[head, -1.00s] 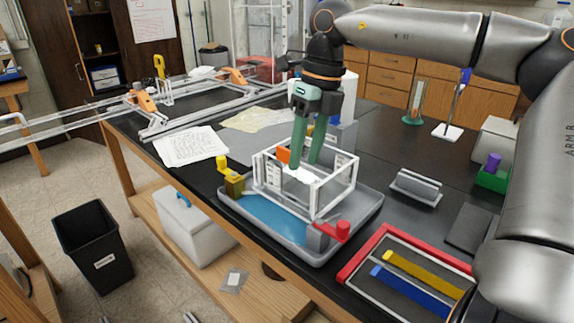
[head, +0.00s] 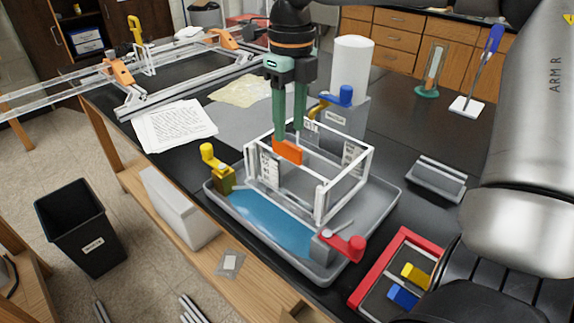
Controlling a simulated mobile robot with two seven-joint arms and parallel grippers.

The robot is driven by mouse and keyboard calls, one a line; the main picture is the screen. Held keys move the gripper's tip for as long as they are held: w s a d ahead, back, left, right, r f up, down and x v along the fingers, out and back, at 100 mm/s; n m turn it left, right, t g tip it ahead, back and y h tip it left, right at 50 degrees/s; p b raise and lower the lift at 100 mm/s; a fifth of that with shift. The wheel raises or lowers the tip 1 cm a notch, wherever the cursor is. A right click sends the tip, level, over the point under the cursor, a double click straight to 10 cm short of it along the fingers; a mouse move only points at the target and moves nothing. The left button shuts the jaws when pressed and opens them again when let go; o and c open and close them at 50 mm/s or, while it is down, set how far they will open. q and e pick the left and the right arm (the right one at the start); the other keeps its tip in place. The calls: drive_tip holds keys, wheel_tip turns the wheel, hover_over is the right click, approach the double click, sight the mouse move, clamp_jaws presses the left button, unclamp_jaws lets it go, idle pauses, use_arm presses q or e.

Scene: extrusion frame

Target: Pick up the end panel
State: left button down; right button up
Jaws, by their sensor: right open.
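A white-edged rectangular frame (head: 345,186) stands in a grey tray (head: 391,209) with a blue floor. I cannot tell for sure which piece is the end panel; a pale upright plate (head: 440,168) stands in a grey holder to the right. My right gripper (head: 289,132) has green fingers pointing down, apart, with no piece visible between them. My left gripper is out of view.
A yellow-handled clamp (head: 213,165), a blue-handled one (head: 340,97) and a red-handled one (head: 345,246) surround the frame. A white cylinder (head: 352,68) stands behind. A red-edged tray (head: 385,262) lies front right. Papers (head: 174,123) lie left.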

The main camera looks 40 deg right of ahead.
sight(289, 143)
wheel_tip(289, 143, down, 4)
drive_tip(key=shift+f, duration=0.25)
drive_tip(key=shift+w+f+p, duration=0.15)
drive_tip(key=shift+f+p, duration=0.05)
drive_tip(key=shift+f, duration=1.25)
drive_tip(key=shift+w+f+p, duration=0.1)
drive_tip(key=shift+f+p, duration=0.05)
drive_tip(key=shift+f, duration=1.3)
clamp_jaws()
drive_tip(key=shift+r, duration=0.1)
